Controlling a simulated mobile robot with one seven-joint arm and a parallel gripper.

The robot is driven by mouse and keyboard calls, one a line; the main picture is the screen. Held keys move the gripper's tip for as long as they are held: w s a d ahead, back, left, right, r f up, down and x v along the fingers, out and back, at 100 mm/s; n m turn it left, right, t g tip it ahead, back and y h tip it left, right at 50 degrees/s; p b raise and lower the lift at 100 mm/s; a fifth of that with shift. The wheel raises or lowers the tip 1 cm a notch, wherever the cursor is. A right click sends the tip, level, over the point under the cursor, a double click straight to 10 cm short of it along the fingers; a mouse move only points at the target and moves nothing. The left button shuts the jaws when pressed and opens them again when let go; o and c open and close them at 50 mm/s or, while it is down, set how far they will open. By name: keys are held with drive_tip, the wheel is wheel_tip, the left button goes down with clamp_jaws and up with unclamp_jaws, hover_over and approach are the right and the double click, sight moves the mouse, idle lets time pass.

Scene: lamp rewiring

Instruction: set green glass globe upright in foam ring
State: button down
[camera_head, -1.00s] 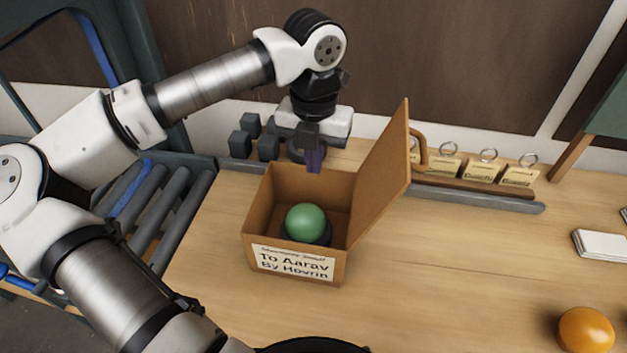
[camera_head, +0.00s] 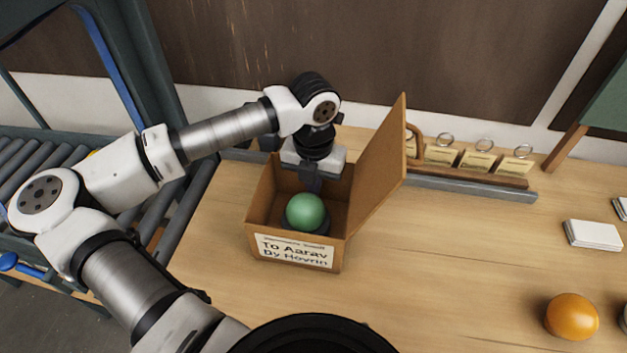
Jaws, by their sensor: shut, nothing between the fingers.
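The green glass globe (camera_head: 306,212) sits inside an open cardboard box (camera_head: 258,217) on the bench. A dark ring, which looks like the foam ring (camera_head: 322,229), shows around the globe's lower part. Whether the globe is fully upright in it I cannot tell. My gripper (camera_head: 313,188) points down into the box just behind the globe, its fingers shut and empty. The fingertips are partly hidden behind the globe, so I cannot tell whether they touch it.
The box's lid (camera_head: 378,150) stands raised on the right. A rack with several tags (camera_head: 475,161) is behind it. White cards (camera_head: 593,235) and an orange ball (camera_head: 571,316) lie at right. Rollers (camera_head: 185,205) run at left. The bench's middle is clear.

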drive_tip(key=b, duration=0.1)
drive_tip(key=s+b, duration=0.1)
drive_tip(key=shift+s+a+f+b, duration=0.15)
drive_tip(key=shift+a+f+b, duration=0.1)
drive_tip(key=shift+b, duration=0.05)
drive_tip(key=shift+s+r, duration=0.2)
drive_tip(key=shift+r, duration=0.05)
